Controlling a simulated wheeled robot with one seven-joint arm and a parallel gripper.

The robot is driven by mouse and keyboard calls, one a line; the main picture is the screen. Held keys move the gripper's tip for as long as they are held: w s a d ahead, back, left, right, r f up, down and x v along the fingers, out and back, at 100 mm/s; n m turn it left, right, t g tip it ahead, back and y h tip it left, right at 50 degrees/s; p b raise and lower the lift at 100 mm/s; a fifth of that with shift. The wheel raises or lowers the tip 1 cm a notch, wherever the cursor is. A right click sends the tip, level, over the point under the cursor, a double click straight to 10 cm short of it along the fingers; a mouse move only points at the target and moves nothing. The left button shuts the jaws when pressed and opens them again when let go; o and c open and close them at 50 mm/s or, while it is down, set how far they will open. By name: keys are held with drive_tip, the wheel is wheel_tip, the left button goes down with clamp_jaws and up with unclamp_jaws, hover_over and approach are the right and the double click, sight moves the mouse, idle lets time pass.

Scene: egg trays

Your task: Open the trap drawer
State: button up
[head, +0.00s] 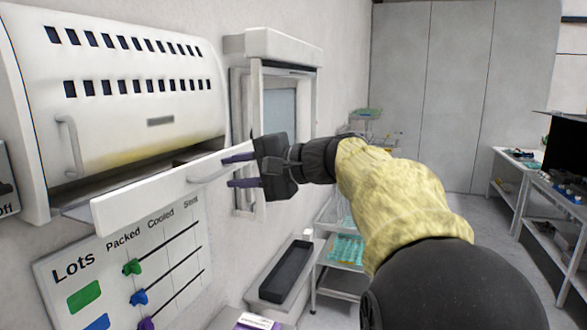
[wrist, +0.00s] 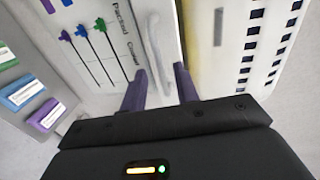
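The drawer (head: 130,205) has a long white front below a white vented wall unit. A dark gap shows above the front, which stands out from the wall. Its white bar handle (head: 208,176) is near the right end of the front; it also shows in the wrist view (wrist: 154,45). My gripper (head: 238,171) is at the handle's right end, with its two purple fingers apart. In the wrist view my gripper (wrist: 160,88) has one finger on each side of the handle's near end. I cannot tell whether either finger touches the handle.
The vented unit (head: 120,85) has its own handle on the left. A lots board (head: 185,270) with coloured sliders hangs below the drawer. A white wall hatch (head: 282,100) is behind my gripper. A dark tray (head: 287,270) is lower right. Floor is clear farther right.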

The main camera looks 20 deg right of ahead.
drive_tip(key=b+v, duration=0.3)
drive_tip(key=v, duration=1.1)
drive_tip(key=shift+s+d, duration=0.25)
drive_tip(key=shift+s, duration=0.05)
drive_tip(key=w+a+f+m+g+h, duration=0.1)
drive_tip(key=w+a+f+g+h, duration=0.1)
drive_tip(key=f, duration=1)
drive_tip(key=w+a+f+g+h, duration=0.2)
drive_tip(key=f+g+h, duration=0.1)
drive_tip(key=f, duration=0.9)
drive_tip(key=s+a+f+n+g+h, duration=0.1)
drive_tip(key=s+a+f+n+h, duration=0.1)
drive_tip(key=f, duration=0.6)
drive_tip(key=s+a+f+n+g+h, duration=0.1)
drive_tip(key=s+a+f+n+h, duration=0.1)
drive_tip(key=s+f+n, duration=0.2)
drive_tip(key=s+a+f+n+g+h, duration=0.1)
drive_tip(key=s+f+n, duration=0.3)
drive_tip(key=f, duration=0.8)
drive_tip(key=shift+s+a+h, duration=0.5)
drive_tip(key=shift+s+a, duration=0.1)
drive_tip(key=shift+s, duration=0.55)
drive_tip(key=shift+d, duration=0.1)
